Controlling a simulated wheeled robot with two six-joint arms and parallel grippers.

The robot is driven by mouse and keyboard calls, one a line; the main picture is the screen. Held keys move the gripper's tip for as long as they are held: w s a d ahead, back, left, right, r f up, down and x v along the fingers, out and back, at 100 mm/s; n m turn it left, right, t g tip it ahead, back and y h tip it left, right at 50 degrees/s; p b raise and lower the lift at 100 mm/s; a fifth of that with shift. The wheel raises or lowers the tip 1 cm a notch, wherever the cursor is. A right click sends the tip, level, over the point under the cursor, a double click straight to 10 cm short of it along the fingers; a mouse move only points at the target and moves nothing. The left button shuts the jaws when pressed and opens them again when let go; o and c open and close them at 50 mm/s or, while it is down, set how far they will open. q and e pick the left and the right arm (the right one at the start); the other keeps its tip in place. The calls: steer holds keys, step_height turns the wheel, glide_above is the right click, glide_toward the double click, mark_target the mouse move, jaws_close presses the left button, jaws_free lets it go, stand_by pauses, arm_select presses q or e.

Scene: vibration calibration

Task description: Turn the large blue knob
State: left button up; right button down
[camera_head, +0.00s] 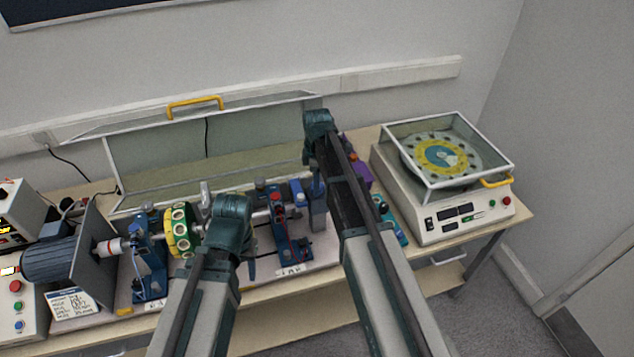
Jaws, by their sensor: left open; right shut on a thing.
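The test rig has blue bearing stands on its shaft, one on the left (148,272) and one right of centre (298,250). My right gripper (317,178) reaches down at the right end of the rig, beside the right-hand stand. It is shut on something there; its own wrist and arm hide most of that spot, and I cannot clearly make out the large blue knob. My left gripper (228,235) is over the middle of the shaft, right of the yellow-green disc (181,232). It is open, its fingertips partly hidden by its wrist.
A clear guard with a yellow handle (195,104) stands raised behind the rig. A blue motor (58,260) and a control box with buttons (15,310) are at the left. A balancing machine (455,222) with a clear cover stands at the right. A purple object (361,174) lies behind my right arm.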

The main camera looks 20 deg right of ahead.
steer(key=shift+n, duration=0.4)
steer(key=shift+c, duration=1.1)
jaws_free()
step_height(320, 180, up, 14)
steer(key=p, duration=1.3)
steer(key=shift+p, duration=0.4)
steer(key=shift+f, duration=0.15)
